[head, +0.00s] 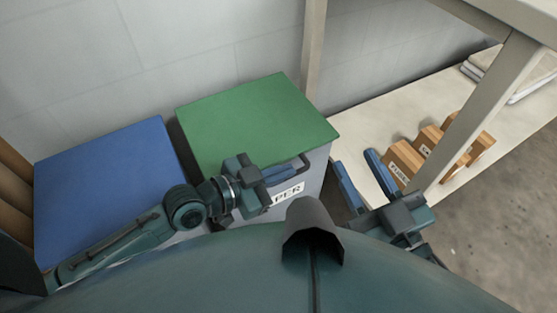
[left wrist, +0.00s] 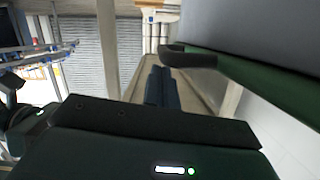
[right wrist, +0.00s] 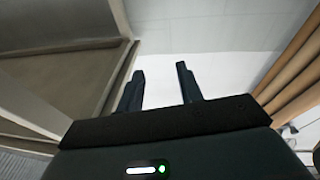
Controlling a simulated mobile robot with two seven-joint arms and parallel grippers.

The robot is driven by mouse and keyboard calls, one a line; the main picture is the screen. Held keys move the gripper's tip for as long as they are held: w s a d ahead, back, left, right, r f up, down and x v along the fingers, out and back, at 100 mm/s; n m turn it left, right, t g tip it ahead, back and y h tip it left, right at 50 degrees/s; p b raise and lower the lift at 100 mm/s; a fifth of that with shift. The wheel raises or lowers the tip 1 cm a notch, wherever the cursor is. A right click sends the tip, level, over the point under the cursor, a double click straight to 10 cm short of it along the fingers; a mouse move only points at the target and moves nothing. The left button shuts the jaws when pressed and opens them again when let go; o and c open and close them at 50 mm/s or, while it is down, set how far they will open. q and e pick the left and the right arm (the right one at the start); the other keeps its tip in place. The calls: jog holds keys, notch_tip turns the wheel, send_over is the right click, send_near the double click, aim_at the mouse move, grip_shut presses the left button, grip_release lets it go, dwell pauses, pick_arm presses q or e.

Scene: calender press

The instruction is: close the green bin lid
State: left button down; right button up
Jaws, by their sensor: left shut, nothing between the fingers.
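The green lid (head: 255,118) lies flat over the top of the grey bin (head: 317,172), whose front label reads partly "PER"; no gap shows between them. A dark handle (head: 296,168) sits at the lid's front edge; it also shows in the left wrist view (left wrist: 190,56), beside the green edge (left wrist: 270,82). My left gripper (head: 287,174) is shut and empty, close to the handle at the bin's front; I cannot tell whether they touch. Its shut fingers show in the left wrist view (left wrist: 161,88). My right gripper (head: 354,160) is open and empty, right of the bin.
A bin with a blue lid (head: 105,180) stands to the left of the green one, under my left arm. On the right, a pale shelf (head: 350,125) holds several wooden blocks (head: 405,158), with a post (head: 480,115) in front. Wall stands behind; floor is open at lower right.

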pick_arm(q)
jog(key=shift+f, duration=0.75)
